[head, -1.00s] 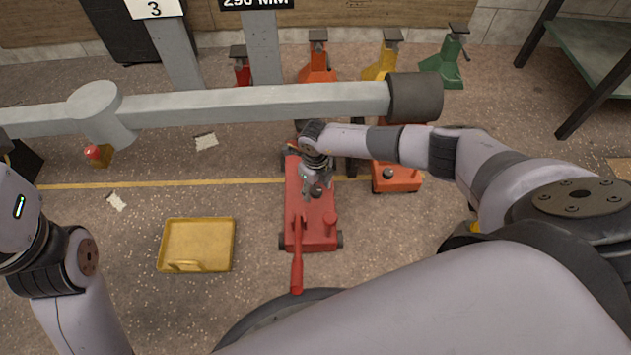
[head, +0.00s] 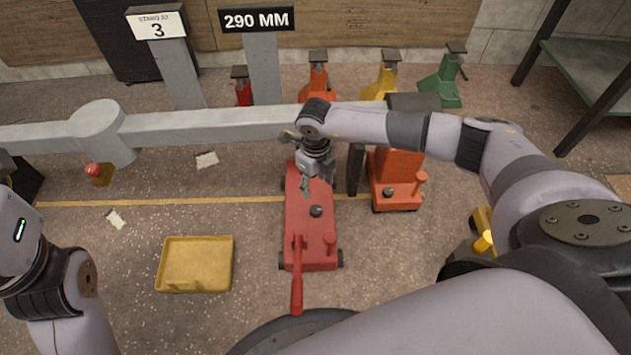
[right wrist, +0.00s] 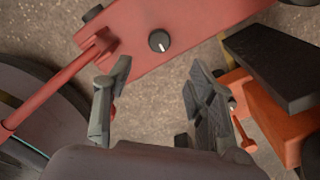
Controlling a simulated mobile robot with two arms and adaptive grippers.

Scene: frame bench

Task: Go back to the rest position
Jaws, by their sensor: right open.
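My right gripper (head: 306,186) is open and empty over the rear part of a red floor jack (head: 312,245). In the right wrist view, the two fingers of my right gripper (right wrist: 158,75) stand apart with bare floor between them. The jack (right wrist: 190,22) with its black knob (right wrist: 159,40) shows beyond the fingertips there, apart from them.
A grey beam (head: 210,125) runs across behind the jack. An orange jack (head: 397,185) stands close to the right of my right gripper. A yellow tray (head: 228,262) lies on the floor at left. Several coloured stands (head: 441,82) line the back. Floor between tray and jack is clear.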

